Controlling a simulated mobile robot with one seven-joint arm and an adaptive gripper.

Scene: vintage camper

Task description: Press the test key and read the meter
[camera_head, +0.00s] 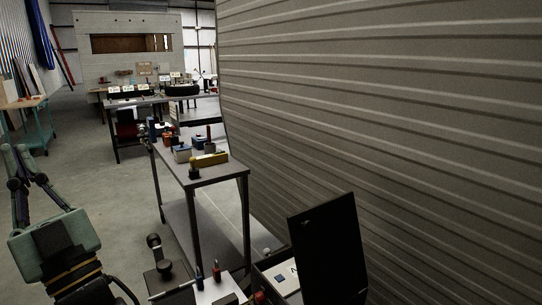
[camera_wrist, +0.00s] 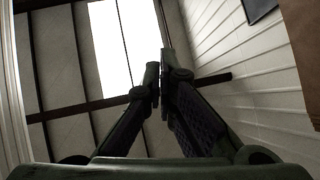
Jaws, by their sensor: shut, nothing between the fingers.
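My gripper (camera_head: 20,152) is raised at the left in the head view, fingers up, well away from the equipment at the bottom. In the wrist view its fingertips (camera_wrist: 159,82) are together and empty, against the ceiling. An open case (camera_head: 262,279) with a raised black lid (camera_head: 327,250) stands at the bottom right of the head view. A pale panel with dark lettering and a blue square (camera_head: 287,279) shows inside it; it may be the meter, and I see no readable dial. I cannot make out which part is the test key.
A metal cart (camera_head: 217,175) with small items stands behind. The ribbed camper wall (camera_head: 400,120) fills the right. Open floor (camera_head: 110,190) lies left of the cart.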

